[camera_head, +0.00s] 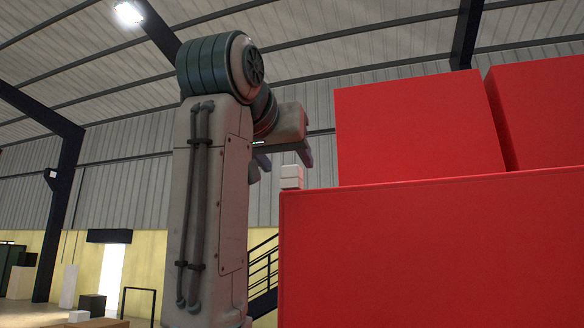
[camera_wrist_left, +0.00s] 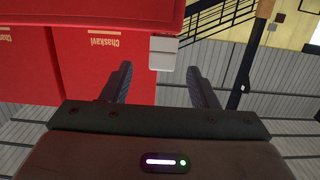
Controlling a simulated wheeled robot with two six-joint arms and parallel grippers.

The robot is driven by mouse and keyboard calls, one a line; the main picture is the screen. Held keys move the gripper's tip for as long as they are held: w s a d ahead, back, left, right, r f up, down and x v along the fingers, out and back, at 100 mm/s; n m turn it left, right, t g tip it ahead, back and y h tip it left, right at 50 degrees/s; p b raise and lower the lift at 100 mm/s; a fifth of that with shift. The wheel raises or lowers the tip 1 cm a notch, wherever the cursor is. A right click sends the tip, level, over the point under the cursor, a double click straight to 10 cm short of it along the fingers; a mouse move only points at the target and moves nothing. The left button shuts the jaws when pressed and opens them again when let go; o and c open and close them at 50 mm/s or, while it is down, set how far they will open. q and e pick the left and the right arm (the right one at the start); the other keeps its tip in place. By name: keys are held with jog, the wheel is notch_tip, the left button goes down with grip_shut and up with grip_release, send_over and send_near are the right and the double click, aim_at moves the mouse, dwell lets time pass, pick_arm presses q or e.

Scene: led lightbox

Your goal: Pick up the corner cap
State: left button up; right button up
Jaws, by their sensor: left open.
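A small white block, which looks like the corner cap (camera_head: 291,177), sits at the left end of the top edge of a large red box (camera_head: 430,250). In the left wrist view the cap (camera_wrist_left: 163,53) shows at the box's corner, with a lighter and a greyer face. My left gripper (camera_head: 284,158) is open and empty, just above the cap in the head view. In the left wrist view the cap lies in line with the gap between the two fingers, around the level of their tips. No contact is visible. My right gripper is not in view.
Two smaller red boxes (camera_head: 420,128) stand on top of the large one, right of the cap, and show lettering in the left wrist view (camera_wrist_left: 98,65). A dark stair railing (camera_head: 262,270) is behind. The space left of the cap looks open.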

aim_at(289, 167)
pick_arm(q)
jog(key=shift+w+d, duration=0.15)
jog(key=shift+w, duration=0.35)
jog(key=shift+w+d+f, duration=0.1)
jog(key=shift+w+f, duration=0.05)
jog(key=shift+w, duration=0.2)
jog(key=p+x, duration=0.3)
jog(key=x, duration=0.1)
jog(key=shift+w+p, duration=0.15)
jog(key=shift+p, duration=0.15)
jog(key=shift+w, duration=0.3)
jog(key=shift+w+d+f, duration=0.1)
jog(key=shift+w, duration=0.1)
jog(key=shift+s, duration=0.1)
jog(key=c, duration=1)
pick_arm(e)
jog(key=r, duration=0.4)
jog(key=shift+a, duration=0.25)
pick_arm(q)
jog(key=shift+c, duration=0.2)
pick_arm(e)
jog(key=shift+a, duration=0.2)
